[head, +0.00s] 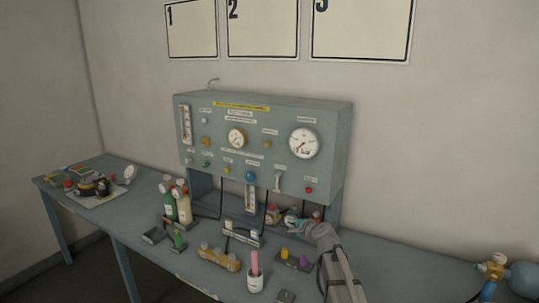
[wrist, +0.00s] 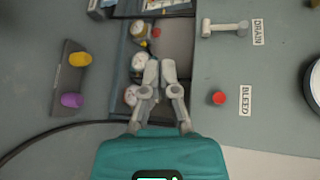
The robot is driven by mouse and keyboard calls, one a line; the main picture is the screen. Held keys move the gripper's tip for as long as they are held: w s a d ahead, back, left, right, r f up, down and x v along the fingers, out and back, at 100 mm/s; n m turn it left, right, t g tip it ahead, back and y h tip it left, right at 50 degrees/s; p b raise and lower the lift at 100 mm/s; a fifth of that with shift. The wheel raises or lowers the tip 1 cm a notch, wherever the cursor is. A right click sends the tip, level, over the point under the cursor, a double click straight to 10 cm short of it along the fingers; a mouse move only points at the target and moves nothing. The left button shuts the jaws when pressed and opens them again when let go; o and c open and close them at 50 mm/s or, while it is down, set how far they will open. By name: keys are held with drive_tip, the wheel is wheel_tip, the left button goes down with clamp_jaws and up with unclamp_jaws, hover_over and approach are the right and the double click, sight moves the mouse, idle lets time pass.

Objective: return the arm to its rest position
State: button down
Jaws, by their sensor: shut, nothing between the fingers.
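My gripper (wrist: 160,66) shows in the wrist view with its two grey fingers together and nothing between them. In the head view my arm reaches up from the lower right, and my gripper (head: 297,224) is in front of the opening under the panel box. The fingertips lie in front of small white-faced gauges (wrist: 142,62) in the wrist view. I cannot tell whether they touch anything.
The grey panel box (head: 262,107) stands on the long bench (head: 143,230). Its DRAIN lever (wrist: 225,28) and red BLEED button (wrist: 218,97) are right of my fingers. Yellow (wrist: 80,59) and purple (wrist: 72,100) pegs stand left.

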drive_tip(key=s+f+n+g+h, duration=0.1)
drive_tip(key=s+f+n+g, duration=0.35)
drive_tip(key=s, duration=0.35)
drive_tip(key=s+f+n+g+h, duration=0.1)
drive_tip(key=s+f+n+g, duration=0.2)
drive_tip(key=s+f+n, duration=0.35)
drive_tip(key=s+d+f+n+g+h, duration=0.1)
drive_tip(key=s+d, duration=0.3)
drive_tip(key=s, duration=0.4)
drive_tip(key=s+d+f+n+g+h, duration=0.1)
drive_tip(key=s+d+g+h, duration=0.3)
drive_tip(key=s, duration=0.5)
drive_tip(key=shift+n, duration=0.9)
drive_tip(key=shift+d, duration=0.15)
